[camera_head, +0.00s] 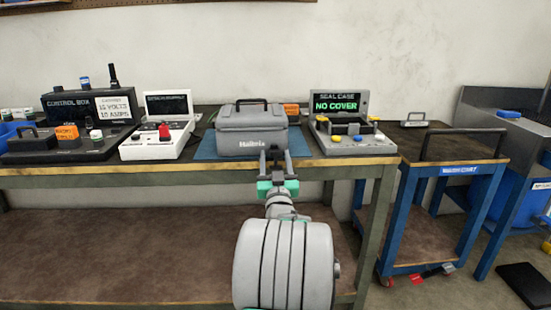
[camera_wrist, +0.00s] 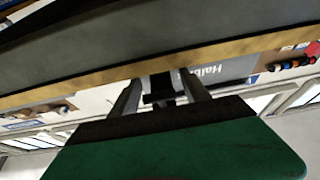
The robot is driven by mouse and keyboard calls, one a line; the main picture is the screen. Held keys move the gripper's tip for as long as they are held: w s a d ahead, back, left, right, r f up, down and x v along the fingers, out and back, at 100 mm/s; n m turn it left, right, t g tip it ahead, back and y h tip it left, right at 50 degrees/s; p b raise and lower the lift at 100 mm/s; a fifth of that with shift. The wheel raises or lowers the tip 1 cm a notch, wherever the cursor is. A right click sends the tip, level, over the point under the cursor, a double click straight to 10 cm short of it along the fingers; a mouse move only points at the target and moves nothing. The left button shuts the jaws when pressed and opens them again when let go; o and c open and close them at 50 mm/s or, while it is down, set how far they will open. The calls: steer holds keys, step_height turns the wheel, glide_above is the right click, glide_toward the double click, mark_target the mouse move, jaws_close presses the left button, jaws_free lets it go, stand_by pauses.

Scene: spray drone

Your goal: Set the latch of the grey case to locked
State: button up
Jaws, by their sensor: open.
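The grey case (camera_head: 240,140) stands shut on a blue mat on the bench, with a dark handle on its lid and a name on its front. My gripper (camera_head: 275,158) is in front of the case's lower front at the bench edge, fingers apart. In the wrist view, my gripper (camera_wrist: 160,88) is open, with a dark piece between or behind its fingers. I cannot tell whether that piece is the latch or whether the fingers touch it. The latch's setting cannot be made out.
The blue mat (camera_head: 205,148) lies under the case. A white device with a red knob (camera_head: 165,131) stands left, and a seal case station (camera_head: 356,143) reading "NO COVER" stands right. The wooden bench edge (camera_head: 200,166) runs just below the case. A blue cart (camera_head: 455,170) is further right.

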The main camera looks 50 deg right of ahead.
jaws_close()
stand_by(0.5)
stand_by(0.8)
